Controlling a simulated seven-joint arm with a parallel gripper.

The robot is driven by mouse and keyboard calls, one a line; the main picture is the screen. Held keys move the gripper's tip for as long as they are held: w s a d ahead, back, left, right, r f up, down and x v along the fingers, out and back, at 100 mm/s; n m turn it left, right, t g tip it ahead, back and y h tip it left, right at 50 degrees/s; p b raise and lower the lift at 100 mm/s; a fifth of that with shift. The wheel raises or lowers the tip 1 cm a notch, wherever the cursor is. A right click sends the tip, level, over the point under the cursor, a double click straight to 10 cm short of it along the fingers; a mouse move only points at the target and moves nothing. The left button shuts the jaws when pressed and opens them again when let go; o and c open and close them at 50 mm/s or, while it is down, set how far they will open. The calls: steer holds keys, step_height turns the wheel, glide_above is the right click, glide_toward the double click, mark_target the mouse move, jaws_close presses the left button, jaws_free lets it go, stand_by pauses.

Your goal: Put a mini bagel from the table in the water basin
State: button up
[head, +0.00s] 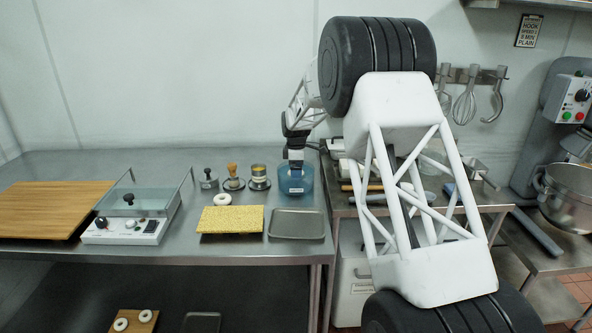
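My gripper (295,162) points down at the blue water basin (303,182). Its dark end is over or just inside the basin's opening. Its fingers are too small to tell open from shut, and I cannot see whether anything is between them. The basin stands near the table's right end and has a small light label on its front. Its inside is mostly hidden. A white mini bagel (222,198) lies left of the basin, at the back edge of a yellow textured mat. I cannot tell whether it touches the mat.
The yellow mat (231,219) and an empty grey tray (297,224) lie in front. Several small lidded or handled items, including one with an orange top (233,177), stand left of the basin. A glass-lidded kettle unit (127,228) and wooden board (40,208) are further left. Two bagels sit on a lower-shelf board (134,317).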

steer(key=shift+r, duration=0.15)
step_height(320, 180, up, 8)
steer(key=shift+f, duration=0.2)
stand_by(0.6)
steer(key=s+d+r+m, duration=0.3)
steer(key=s+d+r, duration=0.15)
steer(key=s, duration=0.65)
steer(key=s+d+r+m+t, duration=0.1)
steer(key=s+d+r+m, duration=0.2)
steer(key=s+r, duration=0.55)
steer(key=s+d+r+m, duration=0.2)
steer(key=s+d+m, duration=0.1)
steer(key=s, duration=1)
steer(key=s+d+f+m, duration=0.1)
steer(key=s+f+m, duration=0.1)
steer(key=s, duration=0.9)
steer(key=s+d+f+m+t, duration=0.1)
steer(key=s+m, duration=0.3)
steer(key=s, duration=0.7)
steer(key=s+d+f+m, duration=0.3)
steer(key=s+f, duration=0.1)
steer(key=s, duration=0.8)
steer(key=shift+d+t, duration=0.2)
steer(key=shift+t, duration=0.1)
